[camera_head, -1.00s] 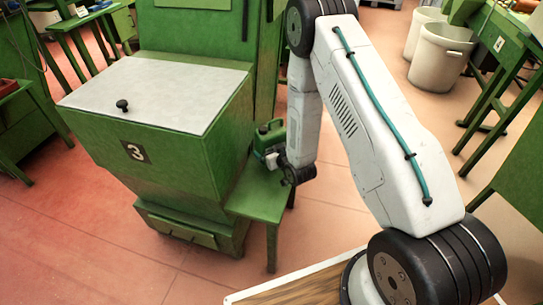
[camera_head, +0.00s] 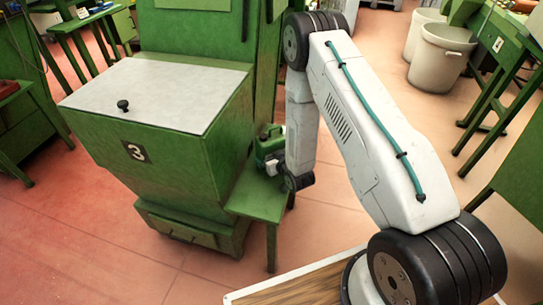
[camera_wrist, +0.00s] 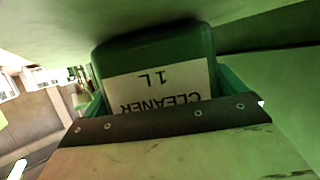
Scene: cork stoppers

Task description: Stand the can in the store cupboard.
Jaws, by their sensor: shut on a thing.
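The can is green with a white label reading "CLEANER 1 L". In the wrist view the can (camera_wrist: 150,50) fills the middle, its label upside down. In the head view the can (camera_head: 268,135) shows beside the green machine, above the small green side table (camera_head: 262,200). My gripper (camera_head: 272,164) is shut on it, mostly hidden behind my arm there; in the wrist view my gripper (camera_wrist: 163,98) closes around the can's sides. I cannot tell whether the can touches the table. I cannot make out a store cupboard for certain.
The green machine (camera_head: 165,155) marked 3, with a pale lid (camera_head: 155,95), stands left of the can. White bins (camera_head: 440,60) and a green bench (camera_head: 505,45) marked 4 stand at right. Open floor (camera_head: 335,205) lies between.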

